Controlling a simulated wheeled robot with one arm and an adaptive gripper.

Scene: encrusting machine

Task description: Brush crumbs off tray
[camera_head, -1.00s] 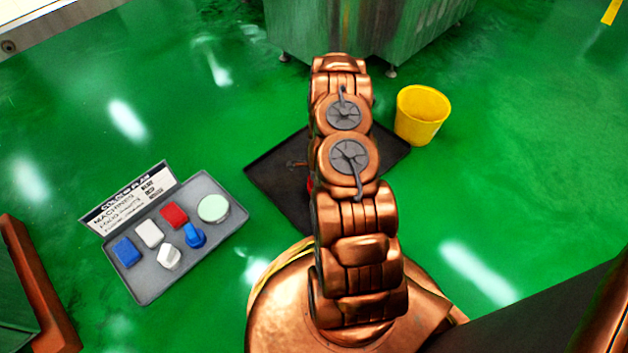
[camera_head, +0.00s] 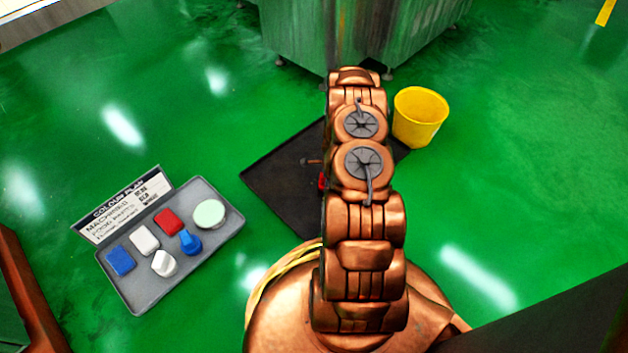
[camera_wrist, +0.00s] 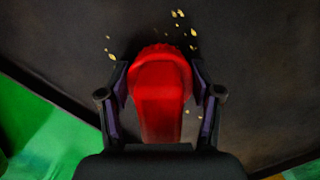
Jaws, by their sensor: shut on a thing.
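In the wrist view my gripper (camera_wrist: 160,95) is shut on a red brush (camera_wrist: 161,95), with a dark finger at each side of its handle. The brush head points up the picture, over the dark tray (camera_wrist: 60,45). Whether its bristles touch the tray I cannot tell. Several yellow crumbs (camera_wrist: 181,13) lie on the tray around the brush head, at its upper right, its left and its lower right. In the head view the black tray (camera_head: 285,175) lies on the floor, partly hidden behind my arm. Only a bit of red brush (camera_head: 321,182) shows beside the arm there.
A yellow bucket (camera_head: 419,117) stands by the tray's right corner. A grey tray (camera_head: 215,243) with coloured brushes or scrapers and a sign (camera_head: 122,205) lies at the left. A metal machine (camera_head: 345,40) stands behind. Green floor is open left and right.

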